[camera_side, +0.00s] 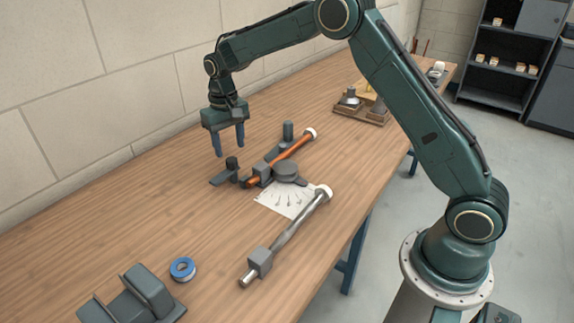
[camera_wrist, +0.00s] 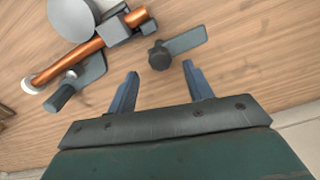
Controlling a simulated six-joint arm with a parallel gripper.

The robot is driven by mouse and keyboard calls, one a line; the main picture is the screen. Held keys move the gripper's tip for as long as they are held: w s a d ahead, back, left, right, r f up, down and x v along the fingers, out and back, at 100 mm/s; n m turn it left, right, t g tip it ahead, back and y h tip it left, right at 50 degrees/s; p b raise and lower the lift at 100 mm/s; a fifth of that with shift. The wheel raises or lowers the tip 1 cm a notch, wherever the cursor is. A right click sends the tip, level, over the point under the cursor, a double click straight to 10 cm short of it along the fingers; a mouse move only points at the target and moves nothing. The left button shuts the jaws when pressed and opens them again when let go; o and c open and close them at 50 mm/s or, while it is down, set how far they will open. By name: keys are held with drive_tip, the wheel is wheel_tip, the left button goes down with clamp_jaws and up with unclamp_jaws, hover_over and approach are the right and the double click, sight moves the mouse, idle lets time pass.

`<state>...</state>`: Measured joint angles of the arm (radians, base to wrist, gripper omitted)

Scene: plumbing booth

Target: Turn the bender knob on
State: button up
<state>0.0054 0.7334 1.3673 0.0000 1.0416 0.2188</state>
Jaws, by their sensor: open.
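The bender, with its round grey disc (camera_side: 286,171), lies on the bench with a copper pipe (camera_side: 292,150) across it; the disc (camera_wrist: 85,17) and pipe (camera_wrist: 82,55) also show in the wrist view. A dark knob (camera_side: 232,163) stands upright on a small grey plate (camera_side: 221,178) at the bender's near left end; the knob shows in the wrist view too (camera_wrist: 158,56). A second dark post (camera_side: 288,130) stands at the far side. I cannot tell which is the bender knob. My gripper (camera_side: 229,151) is open, empty and pointing down; its fingertips (camera_wrist: 160,68) appear just above the nearer knob, apart from it.
A white sheet with markings (camera_side: 285,199) and a metal bar with a grey block (camera_side: 260,261) lie nearer the camera. A blue tape roll (camera_side: 182,269) and grey cradle (camera_side: 136,297) are at front left. A wooden board with fittings (camera_side: 362,111) stands farther back. A wall runs behind.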

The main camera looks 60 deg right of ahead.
sight(231, 159)
drive_tip(key=shift+f, duration=2.3)
clamp_jaws()
